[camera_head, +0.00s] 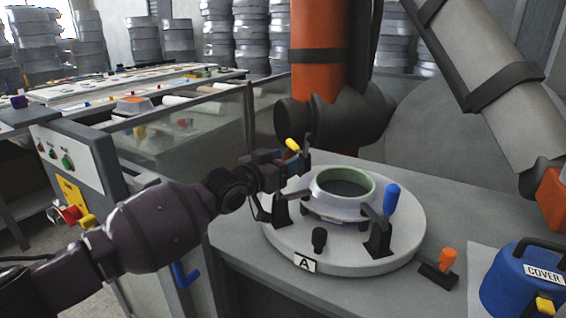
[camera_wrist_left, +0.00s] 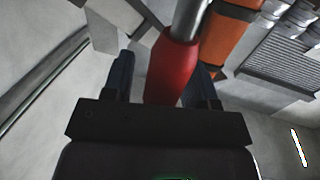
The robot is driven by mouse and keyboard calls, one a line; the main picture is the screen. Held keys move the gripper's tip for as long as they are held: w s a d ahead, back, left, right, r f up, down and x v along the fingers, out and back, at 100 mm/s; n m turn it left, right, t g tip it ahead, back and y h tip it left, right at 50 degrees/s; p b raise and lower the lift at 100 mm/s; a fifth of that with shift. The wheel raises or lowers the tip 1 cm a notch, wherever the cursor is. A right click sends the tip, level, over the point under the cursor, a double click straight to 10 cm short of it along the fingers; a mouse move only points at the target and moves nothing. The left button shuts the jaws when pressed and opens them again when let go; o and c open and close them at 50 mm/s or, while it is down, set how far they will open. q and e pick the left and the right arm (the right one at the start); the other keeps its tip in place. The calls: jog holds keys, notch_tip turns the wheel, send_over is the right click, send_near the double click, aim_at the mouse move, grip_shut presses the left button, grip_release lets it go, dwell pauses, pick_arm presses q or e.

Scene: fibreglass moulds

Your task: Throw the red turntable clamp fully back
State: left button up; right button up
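The red clamp handle (camera_wrist_left: 172,72), on a silver rod, stands between the two fingers of my left gripper (camera_wrist_left: 160,80) in the left wrist view. A gap shows between the handle and the left finger; the right finger is close beside it, and I cannot tell if they touch. In the head view my left gripper (camera_head: 278,168) is at the left rim of the white turntable (camera_head: 350,262) and hides the red handle. A green-rimmed ring mould (camera_head: 324,192) sits on the turntable. My right gripper is not in view.
A blue clamp handle (camera_head: 391,198) stands upright right of the mould. A yellow handle (camera_head: 292,145) is just behind my left gripper. A black knob (camera_head: 319,236) is in front. An orange-handled tool (camera_head: 446,260) and a blue container (camera_head: 505,285) lie on the right. A large orange-grey machine arm (camera_head: 320,70) stands behind.

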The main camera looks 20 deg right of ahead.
pick_arm(q)
grip_shut()
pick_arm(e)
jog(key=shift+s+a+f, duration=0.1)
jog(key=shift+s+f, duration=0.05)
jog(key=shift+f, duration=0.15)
pick_arm(q)
jog(key=shift+a+f, duration=0.1)
jog(key=shift+a, duration=0.05)
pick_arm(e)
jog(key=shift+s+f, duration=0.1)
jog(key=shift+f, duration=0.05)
pick_arm(q)
jog(key=shift+a+f+n+t+h+b, duration=0.25)
jog(key=shift+a+n+t+h+b, duration=0.2)
jog(key=shift+a+h+b, duration=0.2)
jog(key=a+n+t+h+b, duration=0.1)
jog(key=a+t+h+b, duration=0.1)
jog(key=a+n+t+h+b, duration=0.1)
jog(key=a+n+t, duration=0.1)
jog(key=shift+s+a+f+h+b, duration=0.1)
jog(key=shift+s+f+h+b, duration=0.1)
jog(key=shift+h+b, duration=0.2)
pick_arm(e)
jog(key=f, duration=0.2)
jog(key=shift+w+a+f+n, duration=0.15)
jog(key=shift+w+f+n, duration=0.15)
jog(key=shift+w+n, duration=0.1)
